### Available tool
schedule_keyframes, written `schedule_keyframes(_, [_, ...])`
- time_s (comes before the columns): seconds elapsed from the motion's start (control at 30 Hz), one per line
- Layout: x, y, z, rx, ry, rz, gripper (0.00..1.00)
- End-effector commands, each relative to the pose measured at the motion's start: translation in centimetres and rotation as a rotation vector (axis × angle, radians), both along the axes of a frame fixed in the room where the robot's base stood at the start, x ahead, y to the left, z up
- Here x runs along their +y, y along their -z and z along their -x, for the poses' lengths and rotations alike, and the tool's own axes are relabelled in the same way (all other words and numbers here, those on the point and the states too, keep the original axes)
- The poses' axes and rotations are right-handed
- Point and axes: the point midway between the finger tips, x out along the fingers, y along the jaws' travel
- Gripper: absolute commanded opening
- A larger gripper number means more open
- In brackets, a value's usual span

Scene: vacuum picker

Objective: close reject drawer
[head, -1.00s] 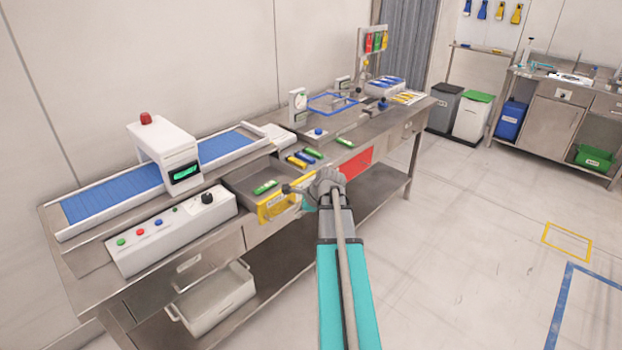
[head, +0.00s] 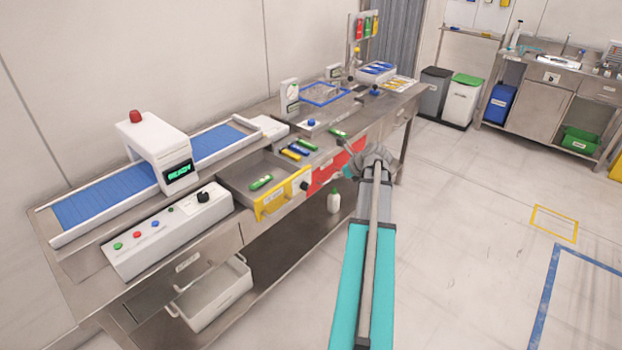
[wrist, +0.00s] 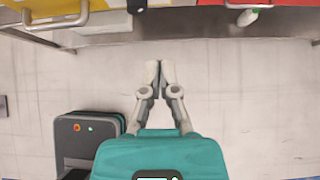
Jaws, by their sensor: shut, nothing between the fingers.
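A drawer with a yellow front (head: 272,202) is pulled out of the bench, with a green packet (head: 261,182) inside it. Its label is too small to read, so I cannot tell if it is the reject drawer. In the wrist view its yellow front and handle (wrist: 60,14) show at the top left. A red front (head: 325,172) is to its right and shows at the top right of the wrist view. My gripper (wrist: 154,72) is shut and empty, over floor in front of the bench, apart from both fronts. In the head view my arm mostly hides it.
A white bin (head: 212,292) is on the shelf at left. The conveyor (head: 95,198) and control box (head: 165,230) are on the bench. The floor to the right is open.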

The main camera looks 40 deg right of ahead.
Motion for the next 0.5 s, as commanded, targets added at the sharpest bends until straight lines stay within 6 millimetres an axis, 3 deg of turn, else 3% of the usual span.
schedule_keyframes(0.5, [0.1, 1.6, -1.5, 0.000, -0.003, 0.001, 0.00])
